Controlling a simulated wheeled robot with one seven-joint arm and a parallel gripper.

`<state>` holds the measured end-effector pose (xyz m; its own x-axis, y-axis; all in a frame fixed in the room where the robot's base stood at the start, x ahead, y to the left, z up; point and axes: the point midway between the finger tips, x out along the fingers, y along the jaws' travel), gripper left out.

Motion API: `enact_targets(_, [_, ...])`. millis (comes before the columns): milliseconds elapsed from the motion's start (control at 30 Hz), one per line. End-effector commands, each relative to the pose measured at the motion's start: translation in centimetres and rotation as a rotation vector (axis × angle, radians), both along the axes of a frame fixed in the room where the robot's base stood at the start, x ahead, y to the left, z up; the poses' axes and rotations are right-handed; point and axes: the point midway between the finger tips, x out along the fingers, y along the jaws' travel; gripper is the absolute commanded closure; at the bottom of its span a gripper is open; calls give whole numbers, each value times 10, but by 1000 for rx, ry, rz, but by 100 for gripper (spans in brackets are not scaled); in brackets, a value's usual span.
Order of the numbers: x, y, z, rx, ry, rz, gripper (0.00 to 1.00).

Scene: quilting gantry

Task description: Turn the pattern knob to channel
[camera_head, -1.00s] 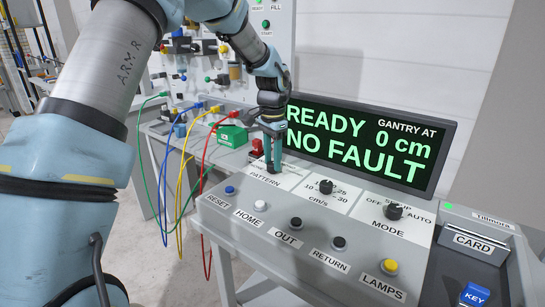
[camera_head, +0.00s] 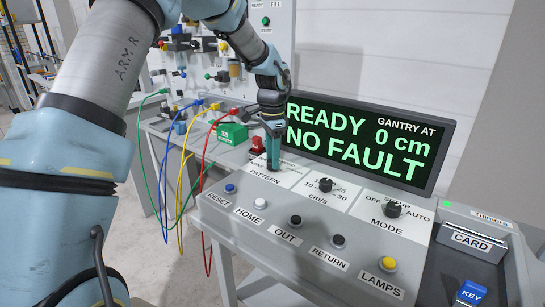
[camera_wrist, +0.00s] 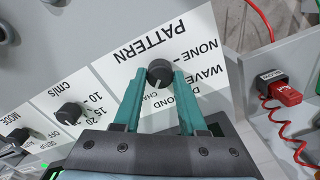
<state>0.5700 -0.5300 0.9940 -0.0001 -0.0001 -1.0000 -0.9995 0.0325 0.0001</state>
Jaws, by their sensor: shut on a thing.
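The pattern knob (camera_wrist: 159,72) is a dark round knob on the white PATTERN label plate (camera_wrist: 168,45) of the grey console. Its white pointer line points down and slightly left in the wrist view, toward the label that starts "CHA". The rest of that label and part of the diamond label are hidden by my fingers. My gripper (camera_wrist: 161,76) has its two teal fingers on either side of the knob, shut on it. In the head view my gripper (camera_head: 273,160) stands over the PATTERN plate and mostly hides the knob.
The speed knob (camera_head: 326,185) and mode knob (camera_head: 392,210) sit to the right. A row of buttons, including lamps (camera_head: 389,264), runs along the front. The display (camera_head: 362,142) behind reads READY, NO FAULT, gantry at 0 cm. Coloured cables (camera_head: 184,165) hang to the left.

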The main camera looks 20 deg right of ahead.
Motion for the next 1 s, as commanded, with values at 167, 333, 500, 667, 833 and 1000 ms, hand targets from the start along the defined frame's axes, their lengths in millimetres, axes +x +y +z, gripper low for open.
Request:
enact_targets(167, [0,0,0,0,0,0,41])
enact_targets(333, [0,0,0,0,0,0,29])
enact_targets(500, [0,0,0,0,0,1,29])
enact_targets(667, [1,0,10,-1,-3,1,29])
enact_targets(833, [1,-1,41,-4,-5,2,29])
enact_targets(1000, [1,-1,74,-3,-4,2,29])
